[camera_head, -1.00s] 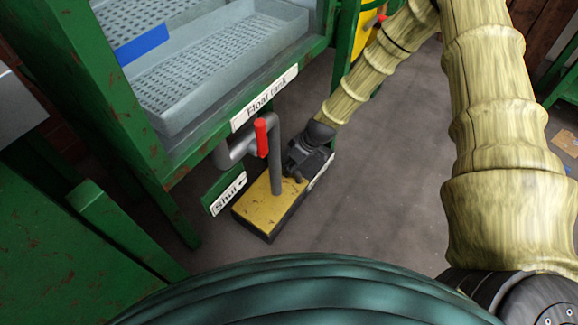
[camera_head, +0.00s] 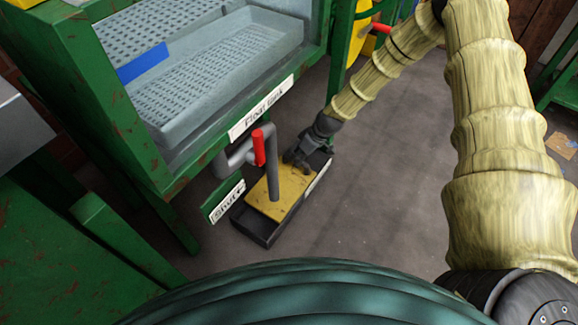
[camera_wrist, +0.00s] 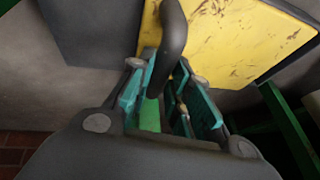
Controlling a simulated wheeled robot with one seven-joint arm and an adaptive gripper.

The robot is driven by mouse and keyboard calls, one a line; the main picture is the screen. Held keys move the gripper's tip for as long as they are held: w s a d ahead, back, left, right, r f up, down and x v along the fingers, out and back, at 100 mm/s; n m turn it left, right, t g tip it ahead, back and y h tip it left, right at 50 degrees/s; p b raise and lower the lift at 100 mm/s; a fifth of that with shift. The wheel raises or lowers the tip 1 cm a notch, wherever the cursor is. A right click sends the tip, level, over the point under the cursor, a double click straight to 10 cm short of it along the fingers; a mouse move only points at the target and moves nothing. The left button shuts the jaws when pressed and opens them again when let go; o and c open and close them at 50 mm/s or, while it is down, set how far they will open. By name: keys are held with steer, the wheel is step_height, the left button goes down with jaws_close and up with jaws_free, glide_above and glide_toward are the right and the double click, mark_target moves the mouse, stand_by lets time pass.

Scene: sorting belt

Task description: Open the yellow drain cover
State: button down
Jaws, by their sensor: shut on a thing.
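The yellow drain cover (camera_head: 290,192) is a scuffed plate on a dark drain box (camera_head: 262,229) on the floor. It sits shifted toward the box's far right end, and the dark inside shows along the near end. My gripper (camera_head: 296,160) is at the cover's far end. In the wrist view the yellow cover (camera_wrist: 225,40) fills the top, and my gripper (camera_wrist: 165,90) is shut on a dark curved handle (camera_wrist: 172,35). The handle's lower end is hidden between the fingers.
A grey pipe (camera_head: 273,175) with a red lever (camera_head: 259,148) comes down in front of the cover. The green frame with the grey float tank (camera_head: 215,85) stands at left, with a "Shut" sign (camera_head: 227,201) below it. Floor (camera_head: 385,160) to the right is clear.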

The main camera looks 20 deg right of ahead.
steer(key=w+d, duration=0.1)
steer(key=d, duration=0.1)
steer(key=w+d, duration=0.2)
steer(key=shift+w+d, duration=0.1)
steer(key=shift+w, duration=0.1)
steer(key=c, duration=1.3)
jaws_free()
steer(key=shift+v, duration=6.05)
steer(key=shift+s+f, duration=0.1)
